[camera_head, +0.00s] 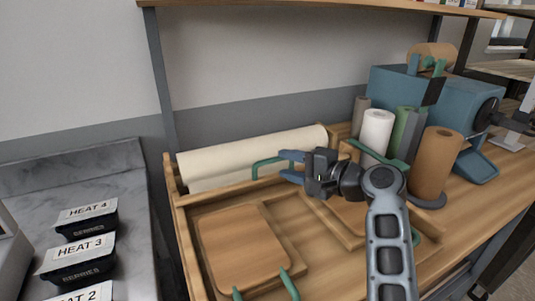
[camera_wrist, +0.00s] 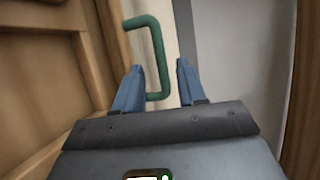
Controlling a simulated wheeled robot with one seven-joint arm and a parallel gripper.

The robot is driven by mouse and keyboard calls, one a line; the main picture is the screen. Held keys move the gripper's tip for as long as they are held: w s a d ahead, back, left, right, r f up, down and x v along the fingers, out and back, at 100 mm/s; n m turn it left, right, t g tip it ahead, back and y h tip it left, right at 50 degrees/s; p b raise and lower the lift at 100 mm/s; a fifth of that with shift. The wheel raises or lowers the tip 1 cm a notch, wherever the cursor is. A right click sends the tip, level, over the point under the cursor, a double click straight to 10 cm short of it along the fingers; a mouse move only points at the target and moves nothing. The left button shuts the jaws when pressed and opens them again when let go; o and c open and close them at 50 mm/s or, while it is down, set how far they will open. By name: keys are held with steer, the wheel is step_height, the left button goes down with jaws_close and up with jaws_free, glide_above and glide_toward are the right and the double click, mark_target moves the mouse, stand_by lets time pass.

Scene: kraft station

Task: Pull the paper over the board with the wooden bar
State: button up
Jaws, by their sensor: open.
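A cream paper roll (camera_head: 250,150) lies along the back of a wooden frame in the head view. A wooden bar (camera_head: 235,187) seems to run along its front, with a green handle (camera_head: 268,161) above it. The handle also shows in the wrist view (camera_wrist: 158,50). My gripper (camera_head: 282,164) is open at the handle's right end. In the wrist view its blue fingertips (camera_wrist: 159,65) stand either side of the handle; contact cannot be told. A wooden board (camera_head: 240,245) lies flat in the frame's left bay, bare of paper.
Two green handles (camera_head: 288,283) stand at the board's front edge. Labelled black trays (camera_head: 80,250) sit on the left counter.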

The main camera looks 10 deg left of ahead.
mark_target(276, 161)
steer(key=x, duration=0.6)
steer(key=shift+w+a, duration=0.2)
steer(key=shift+a, duration=0.1)
steer(key=shift+f, duration=0.1)
jaws_close()
